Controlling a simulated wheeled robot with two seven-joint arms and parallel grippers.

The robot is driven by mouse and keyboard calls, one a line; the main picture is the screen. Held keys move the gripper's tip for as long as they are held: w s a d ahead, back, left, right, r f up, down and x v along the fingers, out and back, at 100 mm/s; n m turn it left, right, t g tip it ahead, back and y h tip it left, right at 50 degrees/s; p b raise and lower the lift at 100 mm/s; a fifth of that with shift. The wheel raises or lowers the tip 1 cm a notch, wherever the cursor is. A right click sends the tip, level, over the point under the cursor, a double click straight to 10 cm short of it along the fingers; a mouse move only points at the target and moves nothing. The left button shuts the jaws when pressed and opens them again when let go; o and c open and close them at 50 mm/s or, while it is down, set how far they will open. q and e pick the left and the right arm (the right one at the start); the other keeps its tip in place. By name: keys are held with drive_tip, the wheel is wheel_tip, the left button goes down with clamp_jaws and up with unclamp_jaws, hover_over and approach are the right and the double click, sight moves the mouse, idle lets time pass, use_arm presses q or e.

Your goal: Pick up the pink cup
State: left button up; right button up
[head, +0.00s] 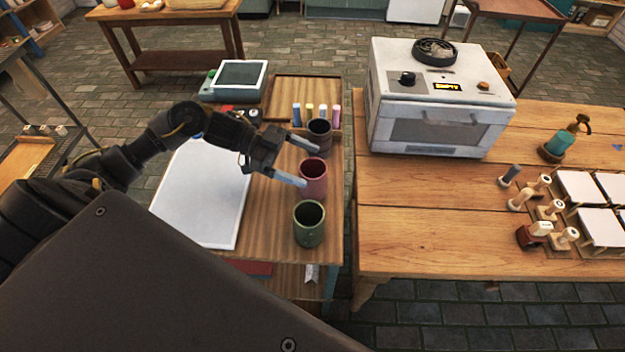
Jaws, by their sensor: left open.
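The pink cup (314,179) stands upright near the right edge of the small wooden table, between two other cups. A dark cup (319,137) stands behind it and a green cup (309,224) in front of it. My left gripper (300,163) reaches in from the left with its two fingers spread apart. Its fingers point toward the pink cup; one tip is near the dark cup and the other overlaps the pink cup's left side. I cannot tell whether that finger touches the cup. Nothing is between the fingers. My right gripper is out of view.
A white board (205,190) lies on the small table (262,225), left of the cups. Several coloured sticks (309,115) stand behind them, near a wooden tray (290,90). A white oven (436,98) and stamps stand on the larger table (430,215) to the right.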

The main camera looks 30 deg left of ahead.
sight(320, 173)
use_arm(q)
drive_tip(key=shift+d+f, duration=0.1)
drive_tip(key=shift+d, duration=0.2)
drive_tip(key=x, duration=0.2)
drive_tip(key=p+x, duration=0.1)
drive_tip(key=x, duration=0.1)
drive_tip(key=shift+s+d+f, duration=0.1)
drive_tip(key=shift+s+f, duration=0.05)
drive_tip(key=shift+f, duration=0.3)
drive_tip(key=shift+d, duration=0.15)
drive_tip(key=shift+f, duration=0.1)
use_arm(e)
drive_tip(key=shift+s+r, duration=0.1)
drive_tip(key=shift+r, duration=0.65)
use_arm(q)
drive_tip(key=c, duration=1.3)
